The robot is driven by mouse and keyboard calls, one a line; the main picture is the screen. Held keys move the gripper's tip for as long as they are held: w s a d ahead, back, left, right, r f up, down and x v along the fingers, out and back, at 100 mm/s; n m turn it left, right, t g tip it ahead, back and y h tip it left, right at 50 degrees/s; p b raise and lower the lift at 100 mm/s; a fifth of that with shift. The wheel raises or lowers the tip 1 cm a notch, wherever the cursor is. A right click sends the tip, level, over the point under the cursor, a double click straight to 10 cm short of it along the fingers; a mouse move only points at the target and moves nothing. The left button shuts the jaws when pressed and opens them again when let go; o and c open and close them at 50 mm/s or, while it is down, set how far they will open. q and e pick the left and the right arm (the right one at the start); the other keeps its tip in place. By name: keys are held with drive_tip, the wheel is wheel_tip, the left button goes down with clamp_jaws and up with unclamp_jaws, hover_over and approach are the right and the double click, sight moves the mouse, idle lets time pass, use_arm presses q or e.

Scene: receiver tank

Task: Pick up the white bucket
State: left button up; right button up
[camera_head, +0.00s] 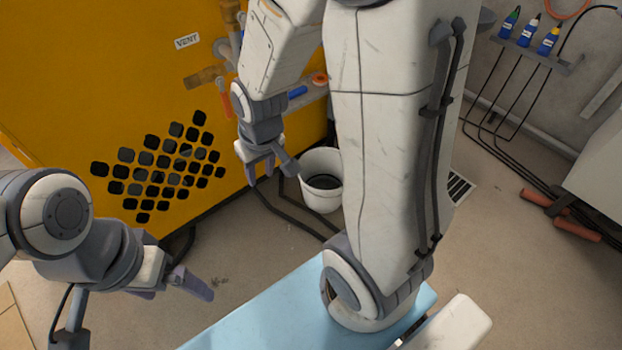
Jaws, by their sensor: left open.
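The white bucket (321,202) stands upright on the floor beside the yellow machine, with a dark interior. Its right side is partly hidden behind my large white arm link. My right gripper (274,172) points down just left of the bucket. Its fingers are spread with nothing between them, and the right finger is close to the bucket's left rim; I cannot tell whether it touches. My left gripper (180,291) is open and empty over the floor at lower left, well away from the bucket.
The yellow machine (90,70) with a perforated vent rises behind and left of the bucket. Dark hoses (290,219) run along the floor near the bucket. Red-orange handles (562,214) lie at right. Bottles (529,30) sit on a wall rack. Floor in front of the bucket is mostly clear.

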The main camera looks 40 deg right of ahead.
drive_tip(key=w+d+f+m+b, duration=0.1)
drive_tip(key=w+d+f, duration=0.1)
drive_tip(key=w+f, duration=0.15)
drive_tip(key=w+d+f+b, duration=0.1)
drive_tip(key=w+d+f, duration=0.1)
drive_tip(key=f, duration=0.3)
drive_tip(key=m+t+h, duration=0.1)
drive_tip(key=m+h, duration=0.1)
hover_over(303, 181)
drive_tip(key=s+a, duration=0.2)
wheel_tip(303, 181, down, 19)
drive_tip(key=b+x, duration=0.1)
drive_tip(key=x, duration=0.1)
drive_tip(key=d+b+x, duration=0.1)
drive_tip(key=x, duration=0.2)
drive_tip(key=shift+f+b, duration=0.25)
drive_tip(key=shift+b, duration=0.1)
drive_tip(key=shift+w+d+f+b, duration=0.2)
drive_tip(key=shift+w+f+b, duration=0.15)
drive_tip(key=shift+f, duration=0.15)
drive_tip(key=b+x, duration=0.4)
drive_tip(key=x, duration=0.1)
drive_tip(key=shift+w+d, duration=0.2)
drive_tip(key=shift+w, duration=0.05)
use_arm(q)
wheel_tip(303, 181, down, 12)
drive_tip(key=shift+r, duration=0.25)
use_arm(e)
drive_tip(key=shift+r, duration=0.15)
